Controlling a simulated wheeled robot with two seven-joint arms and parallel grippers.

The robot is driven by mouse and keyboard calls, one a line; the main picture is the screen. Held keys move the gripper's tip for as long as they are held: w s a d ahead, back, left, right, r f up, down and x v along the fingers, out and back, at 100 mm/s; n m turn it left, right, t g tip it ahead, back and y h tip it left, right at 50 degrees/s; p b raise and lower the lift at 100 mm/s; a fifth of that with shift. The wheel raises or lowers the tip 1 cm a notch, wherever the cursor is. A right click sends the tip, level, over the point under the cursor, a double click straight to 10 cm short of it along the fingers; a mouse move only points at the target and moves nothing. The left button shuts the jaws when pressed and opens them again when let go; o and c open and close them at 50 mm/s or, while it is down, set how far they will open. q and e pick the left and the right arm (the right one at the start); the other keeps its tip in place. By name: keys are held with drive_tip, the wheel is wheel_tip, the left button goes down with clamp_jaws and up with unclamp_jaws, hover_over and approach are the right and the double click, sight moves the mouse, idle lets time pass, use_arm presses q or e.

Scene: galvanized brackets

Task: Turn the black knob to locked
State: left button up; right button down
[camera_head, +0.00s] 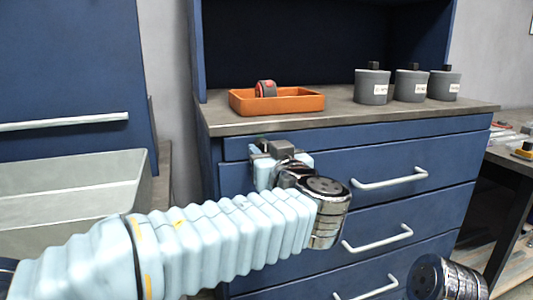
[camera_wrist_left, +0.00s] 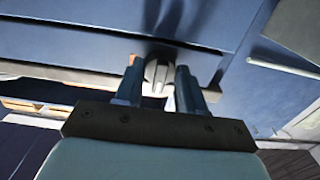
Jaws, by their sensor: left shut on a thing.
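My left gripper (camera_head: 280,160) is at the upper left of the blue drawer cabinet (camera_head: 330,160), just under the worktop's front edge. In the left wrist view, the gripper's two fingers (camera_wrist_left: 158,84) stand either side of a rounded knob (camera_wrist_left: 158,72) on the blue cabinet front and are shut on it. The knob looks grey to pale in this light, with a ridge. Its markings cannot be read. In the head view the gripper and wrist hide the knob. My right gripper is not in view.
An orange tray (camera_head: 300,102) holding a red and dark item (camera_head: 265,89) sits on the worktop (camera_head: 360,112). Several grey lidded canisters (camera_head: 372,86) stand at the right. Drawer handles (camera_head: 390,178) stick out from the front. A pale bin (camera_head: 70,205) is at left.

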use_arm(q)
drive_tip(key=m+b, duration=0.3)
drive_tip(key=m, duration=1.5)
idle(0.4)
idle(0.5)
drive_tip(key=o, duration=1.1)
drive_tip(key=shift+c, duration=0.2)
drive_tip(key=b+v, duration=0.1)
drive_tip(key=v, duration=1.3)
drive_tip(key=shift+b, duration=0.4)
